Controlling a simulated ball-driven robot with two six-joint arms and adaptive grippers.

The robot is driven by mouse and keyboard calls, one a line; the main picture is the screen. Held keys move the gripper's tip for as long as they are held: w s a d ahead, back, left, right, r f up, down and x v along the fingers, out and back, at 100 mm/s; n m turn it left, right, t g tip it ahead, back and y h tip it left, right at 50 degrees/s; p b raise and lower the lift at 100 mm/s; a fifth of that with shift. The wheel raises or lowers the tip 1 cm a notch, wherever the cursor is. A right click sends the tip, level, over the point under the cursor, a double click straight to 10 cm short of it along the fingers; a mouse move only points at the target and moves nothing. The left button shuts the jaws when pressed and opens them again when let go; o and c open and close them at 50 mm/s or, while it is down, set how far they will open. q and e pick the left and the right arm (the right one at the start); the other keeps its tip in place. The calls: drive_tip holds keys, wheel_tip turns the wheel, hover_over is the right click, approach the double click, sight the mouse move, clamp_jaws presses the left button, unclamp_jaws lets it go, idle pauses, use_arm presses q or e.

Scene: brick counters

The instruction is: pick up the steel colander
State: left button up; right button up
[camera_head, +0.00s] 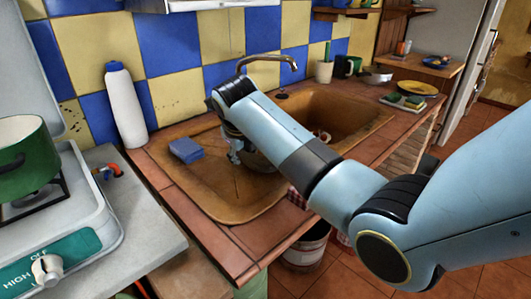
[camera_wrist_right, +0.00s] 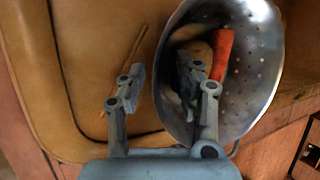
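The steel colander (camera_wrist_right: 258,75) is a shiny perforated bowl in the right wrist view. An orange carrot-like piece (camera_wrist_right: 222,52) and a pale brownish item lie inside it. My right gripper (camera_wrist_right: 161,80) is open astride the colander's left rim, one finger outside and the other inside the bowl. A gap shows between the outer finger and the rim. In the head view the colander (camera_head: 260,163) sits on the brown sink's drainboard, mostly hidden by my right arm. The right gripper (camera_head: 235,152) points down at its left side. My left gripper is not in view.
A blue sponge (camera_head: 186,149) lies left of the gripper on the drainboard (camera_head: 235,205). A white bottle (camera_head: 125,105) stands at the wall. The faucet (camera_head: 270,58) rises behind my arm. A stove with a green pot (camera_head: 25,160) is at far left.

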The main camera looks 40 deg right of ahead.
drive_tip(key=shift+f, duration=0.15)
clamp_jaws()
idle(0.4)
